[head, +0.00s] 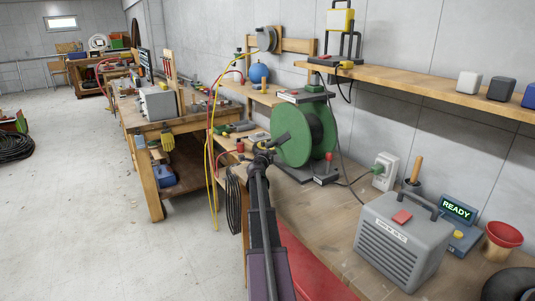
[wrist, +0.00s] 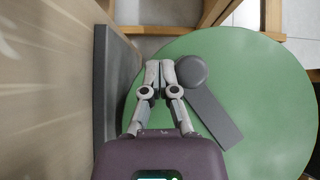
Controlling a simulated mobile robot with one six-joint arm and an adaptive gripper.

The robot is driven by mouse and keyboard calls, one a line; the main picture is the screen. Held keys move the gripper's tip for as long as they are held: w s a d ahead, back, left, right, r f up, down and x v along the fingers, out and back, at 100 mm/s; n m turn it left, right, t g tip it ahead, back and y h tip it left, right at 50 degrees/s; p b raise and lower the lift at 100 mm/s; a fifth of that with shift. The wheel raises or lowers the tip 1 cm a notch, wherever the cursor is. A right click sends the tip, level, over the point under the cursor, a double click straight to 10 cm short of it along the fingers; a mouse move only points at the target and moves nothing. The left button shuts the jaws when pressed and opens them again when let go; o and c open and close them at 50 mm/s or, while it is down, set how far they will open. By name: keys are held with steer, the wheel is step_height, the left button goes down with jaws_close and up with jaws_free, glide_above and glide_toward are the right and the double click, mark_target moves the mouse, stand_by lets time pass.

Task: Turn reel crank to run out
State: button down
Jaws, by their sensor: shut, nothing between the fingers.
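The hose reel (head: 295,151) has a green disc face and stands on the bench in the head view. Its green disc (wrist: 270,80) fills much of the wrist view. A dark grey crank arm (wrist: 215,118) lies across the disc, with a round grey knob (wrist: 192,71) at its upper left end. The crank (head: 282,141) also shows small and dark in front of the reel in the head view. My gripper (wrist: 160,66) is shut and empty, its fingertips just left of the knob. Whether they touch it I cannot tell. In the head view my gripper (head: 263,149) is at the reel's left.
A grey heater-like box (head: 398,240), a display reading READY (head: 458,208) and a red-tipped switch (head: 325,170) sit on the bench. Yellow and red cables (head: 209,130) hang left of the reel.

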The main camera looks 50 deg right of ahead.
steer(key=shift+s+d, duration=0.1)
steer(key=shift+s, duration=0.1)
